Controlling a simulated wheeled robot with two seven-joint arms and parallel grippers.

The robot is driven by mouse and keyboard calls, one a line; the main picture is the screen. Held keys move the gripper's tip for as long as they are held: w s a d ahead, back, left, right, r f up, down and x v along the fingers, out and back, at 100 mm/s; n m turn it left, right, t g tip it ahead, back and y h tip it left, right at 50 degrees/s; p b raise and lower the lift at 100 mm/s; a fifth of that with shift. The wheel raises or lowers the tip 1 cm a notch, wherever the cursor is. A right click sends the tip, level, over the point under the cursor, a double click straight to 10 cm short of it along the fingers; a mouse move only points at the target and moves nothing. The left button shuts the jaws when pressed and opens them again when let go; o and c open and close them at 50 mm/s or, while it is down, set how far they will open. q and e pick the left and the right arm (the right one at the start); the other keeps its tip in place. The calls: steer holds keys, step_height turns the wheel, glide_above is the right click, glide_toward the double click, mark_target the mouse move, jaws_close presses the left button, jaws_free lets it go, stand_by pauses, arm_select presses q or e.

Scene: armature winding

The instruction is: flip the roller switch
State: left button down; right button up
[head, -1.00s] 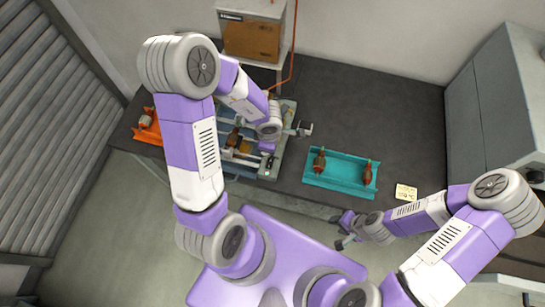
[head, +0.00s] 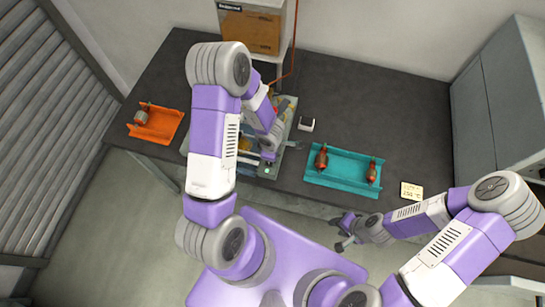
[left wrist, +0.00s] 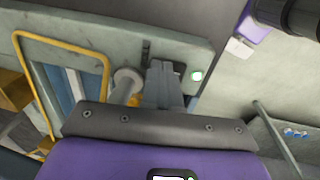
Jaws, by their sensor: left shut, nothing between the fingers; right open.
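The winding machine (head: 272,173) stands on the dark bench, largely hidden under my left arm in the head view. The left wrist view shows its grey panel (left wrist: 215,50) with a lit green button (left wrist: 196,76), a grey cylinder (left wrist: 125,84) and a dark switch-like part (left wrist: 179,68) beside the button. My left gripper (left wrist: 163,72) is shut and empty, its fingertips over or against this dark part; contact cannot be told. Whether it is the roller switch is unclear, as the fingers partly cover it. My right gripper (head: 339,232) is open and empty, in front of the bench edge.
A teal tray (head: 343,180) with two copper-brown armatures lies right of the machine. An orange tray (head: 168,128) with one armature lies left. A small white-topped block (head: 306,124) and a yellow note (head: 411,191) are on the bench. A yellow frame (left wrist: 62,38) borders the machine's opening.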

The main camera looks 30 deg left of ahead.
arm_select(q)
steer(key=shift+f, duration=0.3)
steer(key=shift+w+f, duration=0.1)
steer(key=shift+f, duration=0.05)
stand_by(0.4)
steer(key=shift+f, duration=0.1)
steer(key=shift+s+d+b, duration=0.1)
steer(key=shift+s+b, duration=0.4)
steer(key=shift+s+d, duration=0.1)
steer(key=shift+s, duration=0.2)
steer(key=shift+r, duration=0.2)
steer(key=shift+r, duration=0.1)
